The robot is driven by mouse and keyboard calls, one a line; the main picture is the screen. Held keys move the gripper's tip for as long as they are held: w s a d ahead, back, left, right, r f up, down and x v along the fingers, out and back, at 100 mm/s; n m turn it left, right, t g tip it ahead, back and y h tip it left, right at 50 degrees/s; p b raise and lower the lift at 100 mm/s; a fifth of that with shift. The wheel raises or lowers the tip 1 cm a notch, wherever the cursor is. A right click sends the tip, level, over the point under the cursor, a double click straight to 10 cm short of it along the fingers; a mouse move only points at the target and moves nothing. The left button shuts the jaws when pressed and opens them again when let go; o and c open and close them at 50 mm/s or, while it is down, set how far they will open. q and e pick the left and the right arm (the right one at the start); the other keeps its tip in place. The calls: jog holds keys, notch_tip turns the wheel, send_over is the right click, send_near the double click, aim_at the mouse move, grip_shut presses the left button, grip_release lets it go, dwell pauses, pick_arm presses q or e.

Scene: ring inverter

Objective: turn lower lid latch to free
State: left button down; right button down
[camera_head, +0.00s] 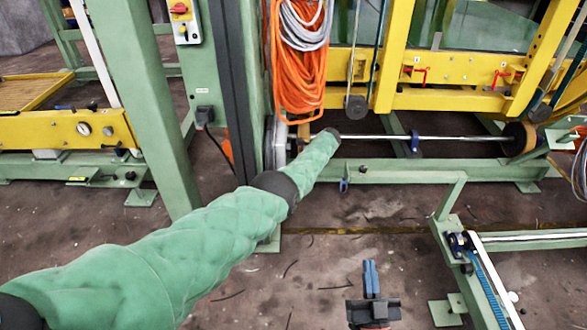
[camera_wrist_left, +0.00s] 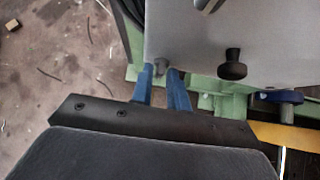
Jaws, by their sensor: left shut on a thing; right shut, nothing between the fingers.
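In the left wrist view, the two blue fingers of my left gripper (camera_wrist_left: 160,88) are closed around a small grey knob, which I take to be the lower lid latch (camera_wrist_left: 161,65). The latch sits at the edge of a pale grey lid panel (camera_wrist_left: 195,40). A black knob (camera_wrist_left: 232,66) stands on the panel, to the right of my fingers. Whether the latch is turned is too small to tell. In the head view, my left arm's sleeve and wrist hide the left fingers and the latch. My right gripper (camera_head: 370,278) is shut and empty, low over the floor.
A coiled orange cable (camera_head: 297,75) hangs just above my left wrist. A steel shaft (camera_head: 430,138) runs right from there, below a yellow beam (camera_head: 440,99). A green frame (camera_head: 450,205) stands right of my right gripper. The floor (camera_head: 300,275) between is mostly open, with scattered debris.

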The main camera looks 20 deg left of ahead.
jog(key=shift+r, duration=0.15)
pick_arm(q)
jog(key=c, duration=1.5)
grip_release()
jog(key=shift+f, duration=0.1)
jog(key=shift+c, duration=0.2)
